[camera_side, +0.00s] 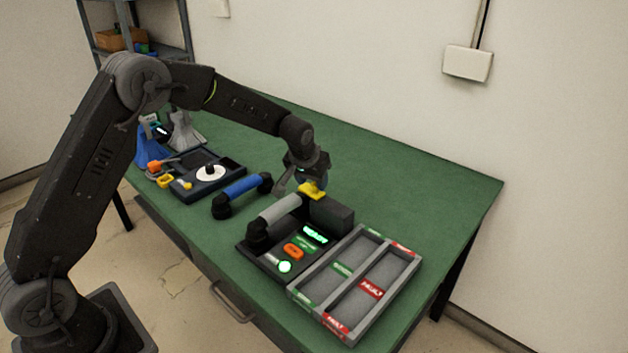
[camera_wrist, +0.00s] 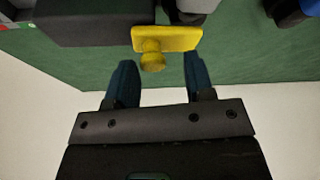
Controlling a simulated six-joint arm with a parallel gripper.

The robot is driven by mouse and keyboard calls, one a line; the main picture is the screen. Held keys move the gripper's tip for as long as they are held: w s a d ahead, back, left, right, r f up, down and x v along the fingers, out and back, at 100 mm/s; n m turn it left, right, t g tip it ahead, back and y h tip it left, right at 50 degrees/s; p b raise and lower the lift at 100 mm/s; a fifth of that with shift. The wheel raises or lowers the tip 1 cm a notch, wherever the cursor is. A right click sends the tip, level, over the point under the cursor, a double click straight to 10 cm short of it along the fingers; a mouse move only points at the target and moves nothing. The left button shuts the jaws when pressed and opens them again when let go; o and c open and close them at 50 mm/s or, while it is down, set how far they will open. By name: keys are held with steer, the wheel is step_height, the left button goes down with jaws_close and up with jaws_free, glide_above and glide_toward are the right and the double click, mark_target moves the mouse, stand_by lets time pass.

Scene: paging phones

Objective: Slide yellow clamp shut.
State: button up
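The yellow clamp (camera_side: 312,190) sits at the back end of the grey handset (camera_side: 280,208), beside a dark block on the black test dock. In the wrist view the clamp (camera_wrist: 166,40) is a flat yellow plate with a round knob facing my gripper. My gripper (camera_wrist: 156,75) is open, its two blue fingers apart with the knob near the gap between their tips. I cannot tell whether a finger touches the clamp. In the side view my gripper (camera_side: 308,180) is just above and behind the clamp, its fingers partly hidden.
The dark block (camera_side: 332,213) stands right of the clamp. The dock (camera_side: 268,256) has a lit green display and a glowing button. A grey divided tray (camera_side: 408,268) lies to the right. A blue handset (camera_side: 243,187) lies left. The green table (camera_side: 440,185) is bare at the back right.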

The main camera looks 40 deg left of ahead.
steer(key=shift+o, duration=0.2)
steer(key=shift+d, duration=0.1)
steer(key=shift+r, duration=0.15)
steer(key=v, duration=1.3)
steer(key=shift+s+r, duration=0.15)
steer(key=shift+r, duration=0.1)
steer(key=s+d+r+m, duration=0.1)
steer(key=s+r, duration=0.3)
steer(key=s, duration=0.3)
steer(key=s+d+r, duration=0.1)
steer(key=s+r, duration=0.2)
steer(key=s, duration=0.5)
steer(key=s+d+f+m+t+h, duration=0.1)
steer(key=s+f+m, duration=0.1)
steer(key=s, duration=1.4)
steer(key=shift+d, duration=0.35)
